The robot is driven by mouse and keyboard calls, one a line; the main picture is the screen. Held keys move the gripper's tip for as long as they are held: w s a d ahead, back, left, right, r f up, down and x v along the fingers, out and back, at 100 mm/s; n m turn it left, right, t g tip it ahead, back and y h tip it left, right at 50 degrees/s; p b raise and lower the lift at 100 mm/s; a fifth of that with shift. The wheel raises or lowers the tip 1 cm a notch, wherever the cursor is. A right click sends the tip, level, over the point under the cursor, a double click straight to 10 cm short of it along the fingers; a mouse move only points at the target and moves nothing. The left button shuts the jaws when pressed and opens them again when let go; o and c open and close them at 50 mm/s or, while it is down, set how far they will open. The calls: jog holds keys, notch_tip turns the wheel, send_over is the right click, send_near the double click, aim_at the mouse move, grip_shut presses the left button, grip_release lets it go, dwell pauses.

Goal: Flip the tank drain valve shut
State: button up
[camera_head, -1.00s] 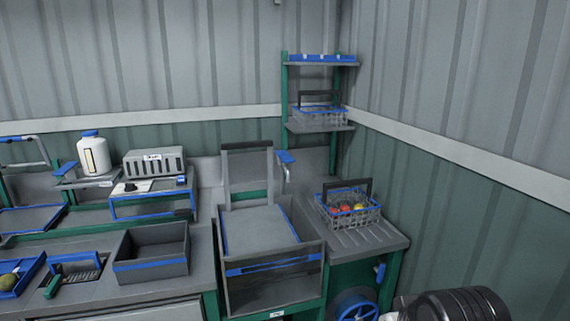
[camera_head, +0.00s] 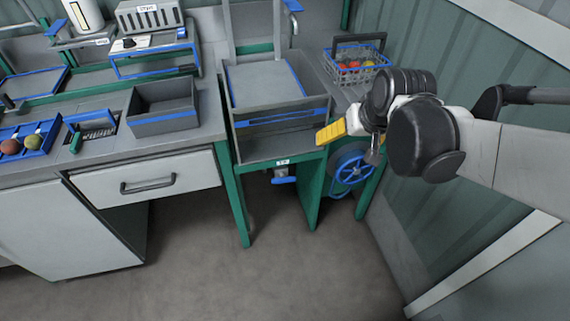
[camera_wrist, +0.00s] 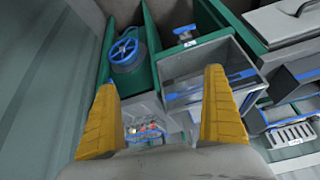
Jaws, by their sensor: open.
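The grey tank (camera_head: 283,128) has a blue-banded front and green legs; it also shows, turned about, in the wrist view (camera_wrist: 208,62). The drain valve (camera_head: 284,180), with a blue handle, hangs under the tank's front, below a small white label. It also shows near the top of the wrist view (camera_wrist: 185,31). The handle looks roughly crosswise, though it is small here. My gripper (camera_head: 333,132) has yellow fingers and is in front of the tank's right side, apart from the valve. In the wrist view my gripper (camera_wrist: 160,82) is spread open with nothing between its fingers.
A blue handwheel (camera_head: 353,168) is right of the valve, beyond a green leg. A wire basket (camera_head: 355,68) of tomatoes stands behind my arm. A drawer counter (camera_head: 150,184) is at left, and the wall is close at right. The floor (camera_head: 270,270) in front is clear.

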jog(key=w+a+f, duration=0.5)
jog(key=w+f, duration=0.2)
jog(key=w, duration=0.2)
jog(key=n+g+y+p, duration=0.2)
send_over(285, 181)
jog(key=s+d, duration=0.2)
jog(key=s, duration=0.1)
notch_tip(285, 181, down, 25)
jog(key=b+x, duration=0.3)
jog(key=x, duration=0.6)
jog(key=shift+d+f+b, duration=0.1)
jog(key=shift+f+b, duration=0.25)
jog(key=shift+b, duration=0.05)
jog(key=c, duration=1)
